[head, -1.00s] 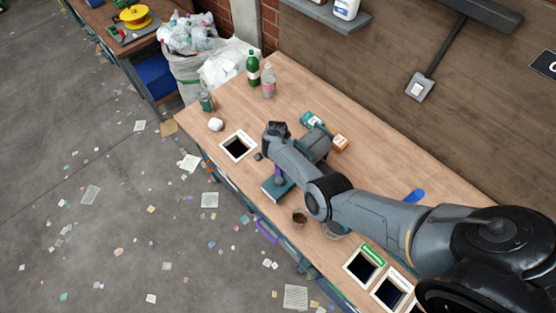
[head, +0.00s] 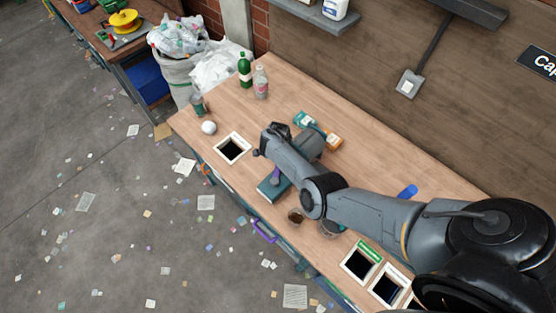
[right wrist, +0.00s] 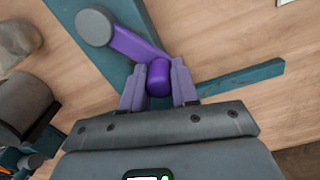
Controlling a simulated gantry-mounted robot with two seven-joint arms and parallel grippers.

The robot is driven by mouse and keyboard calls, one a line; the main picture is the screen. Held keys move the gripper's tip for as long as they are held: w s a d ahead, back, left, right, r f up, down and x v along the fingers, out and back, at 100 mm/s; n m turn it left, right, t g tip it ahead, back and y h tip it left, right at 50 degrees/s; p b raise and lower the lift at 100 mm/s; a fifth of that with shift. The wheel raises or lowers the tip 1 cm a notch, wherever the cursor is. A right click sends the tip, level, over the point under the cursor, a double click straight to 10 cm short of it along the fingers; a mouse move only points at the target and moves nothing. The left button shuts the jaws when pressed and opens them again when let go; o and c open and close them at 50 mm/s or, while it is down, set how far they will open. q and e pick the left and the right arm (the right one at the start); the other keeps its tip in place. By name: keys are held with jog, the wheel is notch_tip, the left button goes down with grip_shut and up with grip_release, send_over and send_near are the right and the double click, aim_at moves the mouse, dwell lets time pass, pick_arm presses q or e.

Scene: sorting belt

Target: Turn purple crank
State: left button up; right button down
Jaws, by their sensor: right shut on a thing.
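The purple crank (right wrist: 138,44) shows in the right wrist view, with a round grey pivot cap (right wrist: 95,27) at one end and a rounded purple handle at the other. My right gripper (right wrist: 158,82) is shut on that handle, one finger on each side. The crank sits on a teal base (right wrist: 240,77), which lies on the bench in the head view (head: 266,192). In the head view my right arm hides most of the crank and the gripper. My left gripper is in neither view.
On the wooden bench (head: 305,100), a square white-framed opening (head: 219,145) lies left of the crank base. A brown cup (head: 296,216) stands close to its right. A teal box (head: 304,119) and an orange box (head: 334,141) lie behind my arm. Bottles (head: 245,70) stand farther back.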

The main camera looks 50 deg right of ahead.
jog(key=c, duration=1)
grip_release()
jog(key=shift+o, duration=0.8)
notch_tip(320, 180, up, 11)
jog(key=p, duration=0.3)
jog(key=shift+f+p, duration=0.1)
jog(key=shift+p, duration=0.2)
jog(key=shift+d, duration=0.1)
